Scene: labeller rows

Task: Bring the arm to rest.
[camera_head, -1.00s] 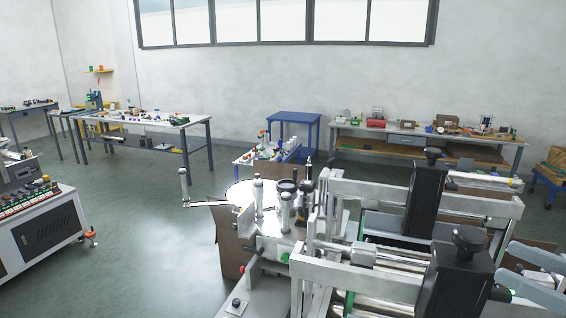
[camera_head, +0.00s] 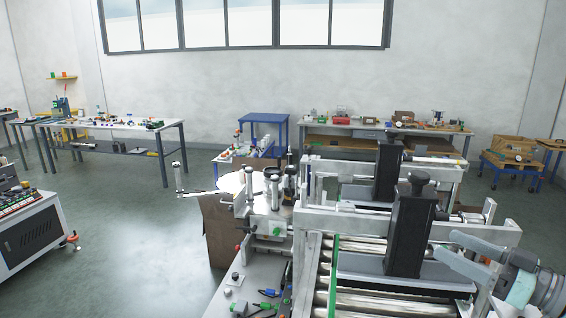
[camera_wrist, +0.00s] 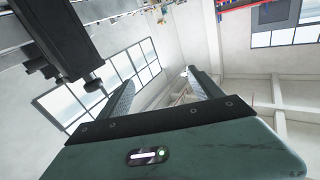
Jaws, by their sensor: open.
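My gripper (camera_head: 446,245) shows at the right of the head view, with two pale grey fingers pointing left beside the roller machine. The fingers are apart and nothing is between them. In the wrist view my gripper (camera_wrist: 160,80) has its two fingers spread, with only the wall and windows beyond. The picture there is strongly tilted.
The labelling machine (camera_head: 345,268), with rollers and black upright heads (camera_head: 410,225), fills the lower middle, close to my gripper. A black machine part (camera_wrist: 55,35) shows upper left in the wrist view. Benches (camera_head: 125,126) stand along the back. Open floor (camera_head: 130,225) lies left.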

